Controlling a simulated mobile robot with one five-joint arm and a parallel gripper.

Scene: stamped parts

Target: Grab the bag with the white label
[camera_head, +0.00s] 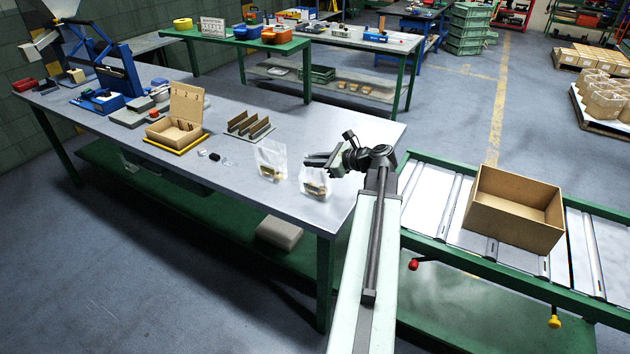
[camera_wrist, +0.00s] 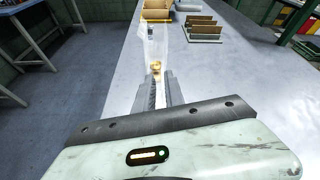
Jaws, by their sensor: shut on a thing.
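Two clear bags with brass-coloured parts stand near the right end of the long grey table. The left bag (camera_head: 271,163) stands apart from my gripper. My gripper (camera_head: 308,161) is shut on the top of the right bag (camera_head: 314,184), which hangs below the fingers at or just above the tabletop; I cannot tell which. In the wrist view my fingers (camera_wrist: 160,92) are close together, and a clear bag (camera_wrist: 154,48) with brass parts shows beyond their tips. I cannot make out a white label on either bag.
An open cardboard box (camera_head: 175,130) and a slotted holder (camera_head: 247,127) stand farther left on the table (camera_head: 230,180). Small dark and white items lie beside the box. A large open carton (camera_head: 514,212) sits on the roller conveyor (camera_head: 430,190) at right.

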